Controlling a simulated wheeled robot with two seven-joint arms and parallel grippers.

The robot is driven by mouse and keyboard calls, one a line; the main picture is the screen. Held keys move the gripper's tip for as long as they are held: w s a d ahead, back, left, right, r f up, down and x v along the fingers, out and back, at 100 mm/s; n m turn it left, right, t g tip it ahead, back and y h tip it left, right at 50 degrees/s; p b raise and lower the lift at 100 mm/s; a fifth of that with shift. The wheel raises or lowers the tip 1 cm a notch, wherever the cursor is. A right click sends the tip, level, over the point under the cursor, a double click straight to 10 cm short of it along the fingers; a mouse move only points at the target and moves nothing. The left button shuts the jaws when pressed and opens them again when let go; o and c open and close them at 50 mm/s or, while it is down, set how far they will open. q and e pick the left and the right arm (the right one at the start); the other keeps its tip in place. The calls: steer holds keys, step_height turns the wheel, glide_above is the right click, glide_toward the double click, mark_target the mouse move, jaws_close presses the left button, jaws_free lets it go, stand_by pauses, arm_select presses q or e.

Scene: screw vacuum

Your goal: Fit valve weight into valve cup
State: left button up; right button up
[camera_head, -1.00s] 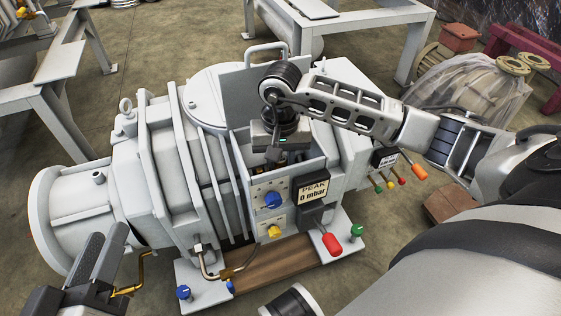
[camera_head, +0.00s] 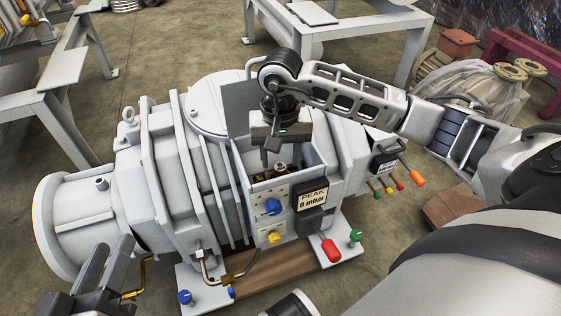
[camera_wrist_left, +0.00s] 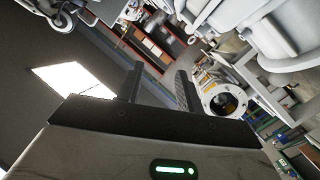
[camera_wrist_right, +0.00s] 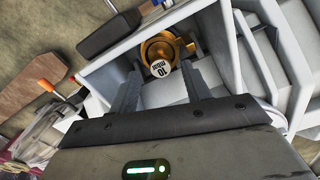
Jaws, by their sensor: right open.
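The valve weight (camera_wrist_right: 161,68), a small white-faced piece marked "10 mbar", shows at the brass valve cup (camera_wrist_right: 157,47) in the right wrist view. It overlaps the cup's near side; I cannot tell whether it is fully seated. The brass parts also show small inside the open box of the machine in the head view (camera_head: 281,168). My right gripper (camera_wrist_right: 160,83) is open, its fingers either side of the weight in the picture, with no visible contact. In the head view it hangs above the box (camera_head: 272,148). My left gripper (camera_wrist_left: 157,78) is open and empty, away from the valve.
The grey box walls (camera_head: 326,168) surround the valve, with a raised lid behind. Below are a PEAK 0 mbar display (camera_head: 312,198), a blue knob (camera_head: 273,207), a yellow knob (camera_head: 274,237) and a red-handled lever (camera_head: 330,250).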

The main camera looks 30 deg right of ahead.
mark_target(280, 167)
arm_select(q)
steer(key=shift+s+a+f+m+g+y+p, duration=0.1)
steer(key=shift+a+f+m+g+y+p, duration=0.35)
steer(key=shift+f+p, duration=0.45)
arm_select(e)
step_height(280, 167, up, 8)
steer(key=shift+f, duration=0.15)
arm_select(q)
steer(key=shift+r, duration=0.2)
